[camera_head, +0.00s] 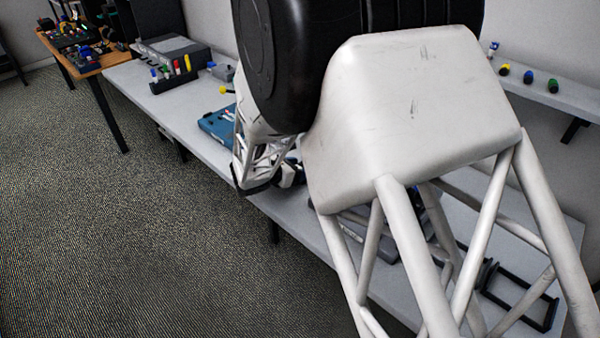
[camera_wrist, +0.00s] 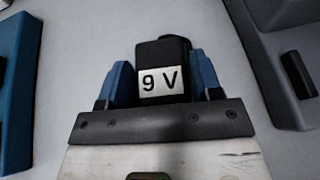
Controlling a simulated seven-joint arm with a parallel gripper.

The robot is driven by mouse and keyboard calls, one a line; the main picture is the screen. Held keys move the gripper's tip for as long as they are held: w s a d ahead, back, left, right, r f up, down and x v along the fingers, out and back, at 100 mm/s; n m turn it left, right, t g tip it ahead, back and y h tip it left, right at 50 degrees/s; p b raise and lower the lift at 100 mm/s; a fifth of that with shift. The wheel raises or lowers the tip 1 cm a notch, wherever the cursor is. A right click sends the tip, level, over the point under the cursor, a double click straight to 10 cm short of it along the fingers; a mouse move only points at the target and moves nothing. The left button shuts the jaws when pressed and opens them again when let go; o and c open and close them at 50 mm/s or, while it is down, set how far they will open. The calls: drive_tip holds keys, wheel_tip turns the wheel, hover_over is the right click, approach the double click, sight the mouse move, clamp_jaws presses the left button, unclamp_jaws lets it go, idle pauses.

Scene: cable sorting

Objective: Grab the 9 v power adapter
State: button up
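The 9 V power adapter (camera_wrist: 163,62) is a black block with a white "9 V" label, in the upper middle of the wrist view. My gripper (camera_wrist: 162,80) has one blue finger on each side of it. Both fingers lie right against its sides with no visible gap, so the gripper looks shut on it. Whether the adapter rests on the surface or is lifted cannot be told. In the head view my arm covers this spot, and neither the fingertips nor the adapter can be made out.
A blue object (camera_wrist: 18,75) lies left of my gripper, and a grey device (camera_wrist: 285,60) stands close on the right. The long grey table (camera_head: 135,82) carries a pen holder (camera_head: 175,82) and a blue case (camera_head: 217,123). A wall shelf (camera_head: 570,95) is at right.

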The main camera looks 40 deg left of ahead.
drive_tip(key=c, duration=0.5)
drive_tip(key=shift+r, duration=0.15)
drive_tip(key=shift+c, duration=0.2)
wheel_tip(320, 180, up, 10)
idle(0.7)
